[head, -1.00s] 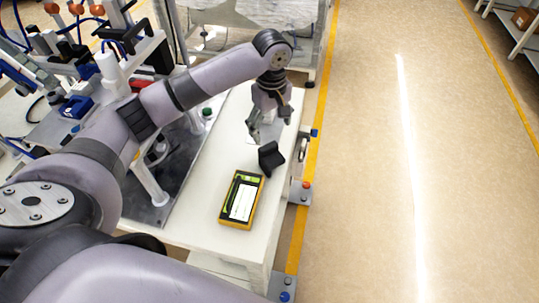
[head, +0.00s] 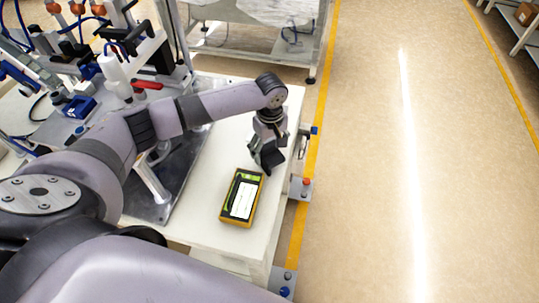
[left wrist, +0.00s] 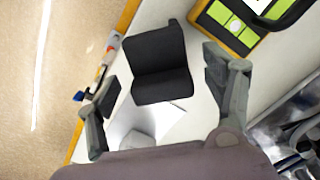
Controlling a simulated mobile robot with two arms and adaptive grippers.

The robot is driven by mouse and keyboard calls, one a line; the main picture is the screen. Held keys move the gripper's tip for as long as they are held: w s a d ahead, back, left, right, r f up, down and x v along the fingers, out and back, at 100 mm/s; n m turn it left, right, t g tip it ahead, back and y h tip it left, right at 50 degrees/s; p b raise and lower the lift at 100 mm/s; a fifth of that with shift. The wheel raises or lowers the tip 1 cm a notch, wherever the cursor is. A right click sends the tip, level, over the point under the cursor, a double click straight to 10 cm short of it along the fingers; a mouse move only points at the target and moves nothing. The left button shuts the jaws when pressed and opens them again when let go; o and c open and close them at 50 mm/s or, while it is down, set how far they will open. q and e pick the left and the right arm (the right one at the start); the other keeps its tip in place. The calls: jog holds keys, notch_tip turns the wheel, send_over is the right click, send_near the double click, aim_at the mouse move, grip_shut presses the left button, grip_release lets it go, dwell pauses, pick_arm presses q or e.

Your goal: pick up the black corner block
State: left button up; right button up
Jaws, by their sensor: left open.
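The black corner block (left wrist: 160,62) is an L-shaped piece on the white table. In the left wrist view it lies between the two spread fingers of my left gripper (left wrist: 165,103), slightly beyond the fingertips, with a gap on each side. In the head view my left gripper (head: 266,155) points down right at the block (head: 271,158), which is partly hidden by the fingers. The left gripper is open and holds nothing. My right gripper is not in view.
A yellow and black meter (head: 242,197) lies on the white table (head: 215,225) just in front of the block. A machine with a grey metal plate (head: 150,208) stands to the left. The table's right edge is near the block, with floor beyond.

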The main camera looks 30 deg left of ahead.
pick_arm(q)
jog(key=shift+c, duration=0.4)
jog(key=c, duration=1.1)
jog(key=shift+r, duration=0.1)
